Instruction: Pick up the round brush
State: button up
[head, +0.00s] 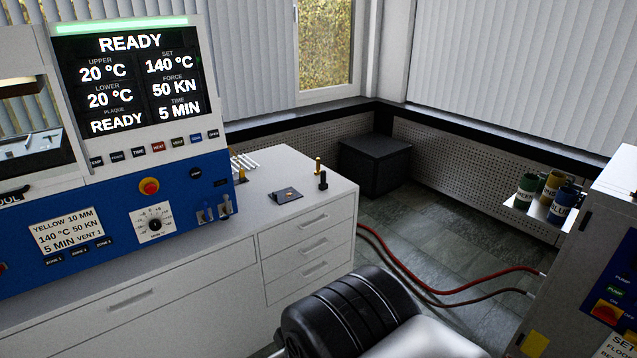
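I cannot tell for sure which thing is the round brush. Small items stand on the white cabinet top right of the press: a brass-coloured upright piece (318,164), a short black upright piece (323,181), and a dark flat plate (286,195) with a small fitting on it. Another small yellow-and-black piece (242,176) stands close to the press. All are too small to identify. My gripper is not in view; only a black and light-grey part of my arm shows at the bottom centre.
A blue-and-white press (150,235) with a READY screen fills the left. White rods (245,162) lie behind the small items. Labelled mugs (552,190) stand on a shelf at right, beside another machine (600,270). Red hoses (430,287) cross the floor. A black box (375,165) stands in the corner.

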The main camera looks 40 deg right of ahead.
aim_at(324, 186)
jog(key=i+l+z, duration=0.15)
jog(key=i+l, duration=0.25)
jog(key=l, duration=0.15)
jog(key=i+l+z, duration=0.2)
jog(key=i+l, duration=0.25)
jog(key=i+l+z, duration=0.15)
jog(key=i+l, duration=0.25)
jog(key=i+l+z, duration=0.15)
jog(key=i+l, duration=0.2)
jog(key=i, duration=0.25)
jog(key=i+l+z, duration=0.15)
jog(key=i+l, duration=0.15)
jog(key=i, duration=0.2)
jog(key=i+l+z, duration=0.2)
jog(key=i, duration=0.3)
